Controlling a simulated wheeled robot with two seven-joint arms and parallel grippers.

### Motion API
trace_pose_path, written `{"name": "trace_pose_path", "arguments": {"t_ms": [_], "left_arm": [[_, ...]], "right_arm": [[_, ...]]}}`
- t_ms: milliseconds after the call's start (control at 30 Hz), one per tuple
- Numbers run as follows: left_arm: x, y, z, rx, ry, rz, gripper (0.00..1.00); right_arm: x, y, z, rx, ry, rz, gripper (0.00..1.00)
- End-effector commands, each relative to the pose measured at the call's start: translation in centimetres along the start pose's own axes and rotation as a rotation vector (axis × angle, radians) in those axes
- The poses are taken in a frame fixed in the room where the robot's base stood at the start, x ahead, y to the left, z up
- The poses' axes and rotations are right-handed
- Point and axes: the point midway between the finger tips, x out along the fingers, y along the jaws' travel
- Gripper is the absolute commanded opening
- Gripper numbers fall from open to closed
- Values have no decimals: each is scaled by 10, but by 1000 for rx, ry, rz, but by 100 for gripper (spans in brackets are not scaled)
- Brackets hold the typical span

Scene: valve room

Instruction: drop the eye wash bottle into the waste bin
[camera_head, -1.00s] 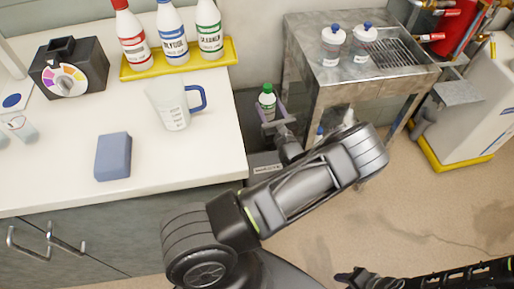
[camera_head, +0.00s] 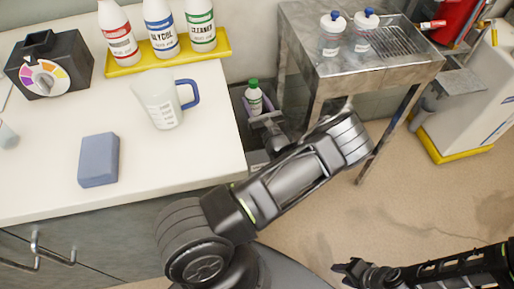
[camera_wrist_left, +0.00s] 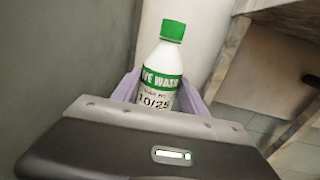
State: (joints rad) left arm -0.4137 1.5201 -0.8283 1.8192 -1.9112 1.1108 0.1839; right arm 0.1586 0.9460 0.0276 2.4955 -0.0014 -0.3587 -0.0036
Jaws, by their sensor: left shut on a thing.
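The eye wash bottle (camera_head: 254,99), white with a green cap, is upright in my left gripper (camera_head: 265,118), in the gap between the counter and the metal table. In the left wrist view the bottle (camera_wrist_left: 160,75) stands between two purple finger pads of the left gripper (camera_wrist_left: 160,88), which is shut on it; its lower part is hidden. The waste bin (camera_head: 258,158) shows only as a grey, labelled piece behind my left arm, low in the gap; its opening is not clearly visible. My right gripper (camera_head: 346,273) is at the bottom, away from the bottle; its jaw opening is unclear.
The white counter (camera_head: 205,155) borders the gap on the left, with a measuring jug (camera_head: 162,103), a blue block (camera_head: 99,160) and a yellow tray (camera_head: 168,58) of bottles. The metal table (camera_head: 350,67) stands on the right. Open floor (camera_head: 400,200) lies in front.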

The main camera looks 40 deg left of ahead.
Motion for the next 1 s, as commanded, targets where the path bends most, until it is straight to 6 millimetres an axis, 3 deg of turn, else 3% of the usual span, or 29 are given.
{"name": "trace_pose_path", "arguments": {"t_ms": [33,267,667,700,1000], "left_arm": [[0,0,-12,0,-2,0,0],[0,0,-33,-1,-2,0,0],[0,0,-36,-1,-2,0,0],[0,0,-36,-1,-2,0,54],[0,0,-36,-1,-1,0,77]], "right_arm": [[10,4,0,0,0,0,36],[28,11,0,0,0,0,36],[30,11,0,0,0,0,36],[30,11,0,0,0,0,36],[30,11,0,0,0,0,36]]}}
